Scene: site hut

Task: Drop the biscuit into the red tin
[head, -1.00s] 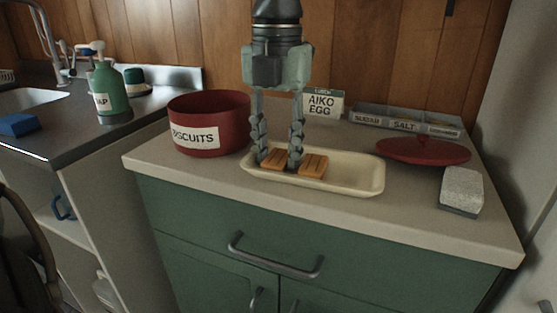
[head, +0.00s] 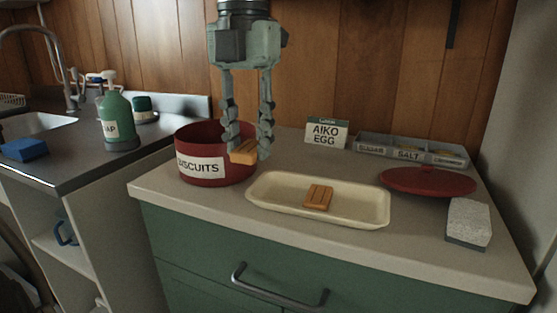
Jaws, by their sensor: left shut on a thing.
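My left gripper (head: 246,148) is shut on a biscuit (head: 243,153), a small orange-brown block. It holds the biscuit in the air at the right front side of the red tin (head: 202,166), higher than the tray. The tin is round and open, with a BISCUITS label. The gripper's fingers hide part of the tin's right rim, and I cannot tell whether the biscuit is over the opening. A second biscuit (head: 318,197) lies in the cream tray (head: 352,215). My right gripper is not in view.
The red lid (head: 428,182) lies at the right, near a grey-white block (head: 468,223). A sectioned box (head: 408,154) and an AIKO EGG card (head: 326,132) stand at the back. A soap bottle (head: 117,120) stands left by the sink. The counter front is clear.

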